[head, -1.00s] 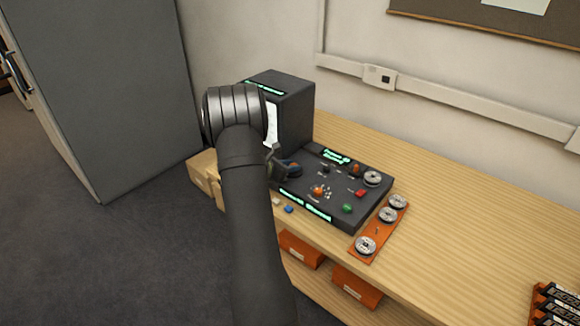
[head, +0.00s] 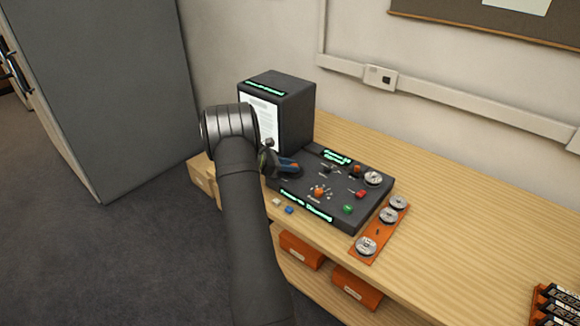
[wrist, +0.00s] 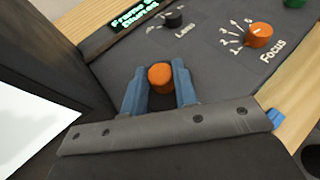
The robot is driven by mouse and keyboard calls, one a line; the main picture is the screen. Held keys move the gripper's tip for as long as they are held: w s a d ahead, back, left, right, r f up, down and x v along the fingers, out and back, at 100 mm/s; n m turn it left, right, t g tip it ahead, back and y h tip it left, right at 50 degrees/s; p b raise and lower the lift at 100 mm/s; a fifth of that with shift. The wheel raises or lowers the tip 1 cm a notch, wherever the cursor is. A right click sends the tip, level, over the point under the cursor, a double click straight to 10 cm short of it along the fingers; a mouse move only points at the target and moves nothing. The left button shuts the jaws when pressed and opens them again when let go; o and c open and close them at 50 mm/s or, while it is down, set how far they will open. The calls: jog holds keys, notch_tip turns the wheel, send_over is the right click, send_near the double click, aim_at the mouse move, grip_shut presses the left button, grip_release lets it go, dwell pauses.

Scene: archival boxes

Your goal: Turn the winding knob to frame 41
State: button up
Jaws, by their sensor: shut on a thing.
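The winding knob (wrist: 159,73) is an orange cap low on the dark control panel (wrist: 215,75) in the wrist view. My gripper (wrist: 161,82) has its two blue fingers on either side of it, closed on it. In the head view my gripper (head: 287,164) is at the panel's left part, and the knob is mostly hidden by it. A green-lit readout (wrist: 133,14) at the panel's far edge starts with "Frame"; its number is too blurred to read. It also shows in the head view (head: 337,156).
The reader's dark hood with a lit screen (head: 262,128) stands behind my gripper. An orange strip with metal reels (head: 379,229) lies right of the panel.

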jog(key=shift+m+g, duration=0.5)
jog(key=shift+g, duration=0.2)
jog(key=o, duration=1)
notch_tip(320, 180, up, 4)
jog(key=shift+r, duration=0.1)
jog(key=s+d+r, duration=0.2)
jog(key=d, duration=0.1)
jog(key=s+d+r, duration=0.2)
jog(key=d, duration=0.1)
jog(key=s+d+r, duration=0.2)
jog(key=s+d, duration=0.1)
jog(key=shift+d+r, duration=0.15)
jog(key=shift+r, duration=0.25)
